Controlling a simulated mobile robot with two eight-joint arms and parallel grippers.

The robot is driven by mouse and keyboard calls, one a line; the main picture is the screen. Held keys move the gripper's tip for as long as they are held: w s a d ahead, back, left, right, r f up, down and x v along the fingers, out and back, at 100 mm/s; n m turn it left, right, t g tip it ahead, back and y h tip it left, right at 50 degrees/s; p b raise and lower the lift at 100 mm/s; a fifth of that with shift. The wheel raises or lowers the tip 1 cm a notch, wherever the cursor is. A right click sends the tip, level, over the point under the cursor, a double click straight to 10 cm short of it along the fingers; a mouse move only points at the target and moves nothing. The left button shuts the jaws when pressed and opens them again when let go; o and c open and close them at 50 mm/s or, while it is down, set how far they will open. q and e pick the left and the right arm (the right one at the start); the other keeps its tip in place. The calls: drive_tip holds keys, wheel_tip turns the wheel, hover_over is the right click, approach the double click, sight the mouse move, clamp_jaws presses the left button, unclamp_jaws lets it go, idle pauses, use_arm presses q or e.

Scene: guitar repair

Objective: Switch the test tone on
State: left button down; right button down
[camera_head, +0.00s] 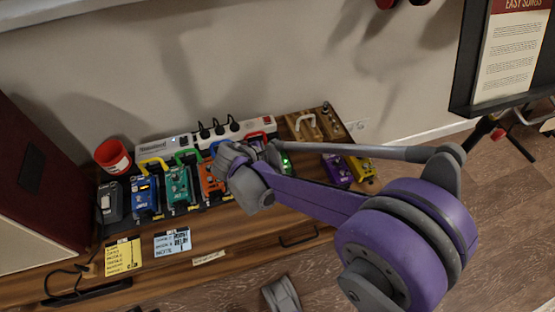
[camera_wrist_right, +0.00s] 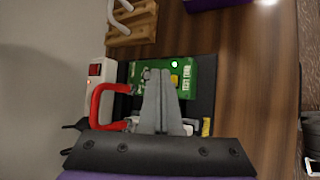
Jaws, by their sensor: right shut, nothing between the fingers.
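A green test box (camera_wrist_right: 196,75) with printed lettering lies under my right gripper in the wrist view. It carries a yellow part (camera_wrist_right: 174,79) and a bright, pale spot that looks like a lit light. In the head view only a small green part of the box (camera_head: 287,161) shows beside my arm, with a green glow. The fingers hide part of the box. My left gripper is not in view.
A red cable (camera_wrist_right: 97,98) loops beside the box, near a power strip (camera_head: 205,137). Several pedals, including a teal one (camera_head: 178,187), stand in a row to the left. A yellow pedal (camera_head: 360,168) stands right. Paper notes (camera_head: 123,256) lie on the wooden top; its front is mostly clear.

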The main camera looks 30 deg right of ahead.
wheel_tip(320, 180, up, 6)
drive_tip(key=p, duration=0.4)
idle(0.3)
